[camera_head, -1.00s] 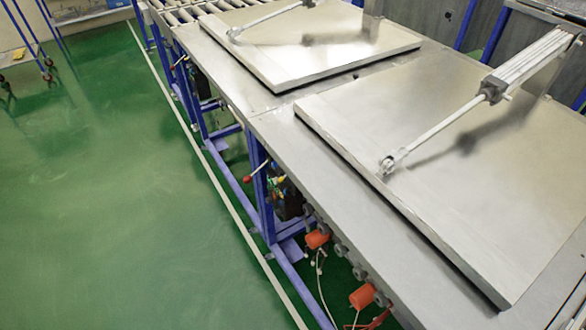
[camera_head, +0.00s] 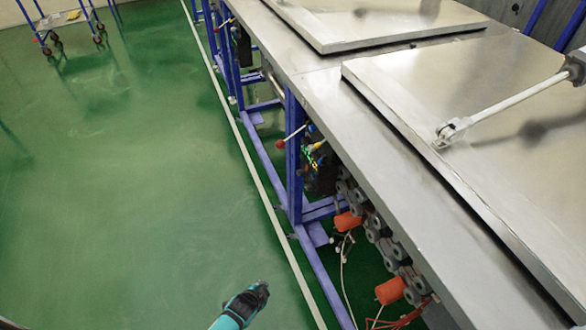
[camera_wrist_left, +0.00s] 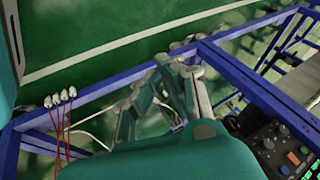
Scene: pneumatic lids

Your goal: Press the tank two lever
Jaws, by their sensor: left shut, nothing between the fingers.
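A lever with a red knob (camera_head: 280,144) and a pale rod sticks out from the blue frame below the nearer tank, near the middle of the head view. A second red-knobbed lever (camera_head: 227,21) shows farther back, below the farther tank. No label tells which is tank two. My left gripper (camera_head: 262,289) is shut and empty at the bottom of the head view, over the green floor, well apart from both levers. In the left wrist view its fingers (camera_wrist_left: 168,70) show near blue frame bars; I make out no red knob there. My right gripper is not in view.
The nearer flat metal lid (camera_head: 470,110) is down, with a piston rod (camera_head: 510,100) attached. Blue legs (camera_head: 293,160), orange cylinders (camera_head: 390,290) and hoses crowd the tank side. A button panel (camera_wrist_left: 280,150) shows in the wrist view.

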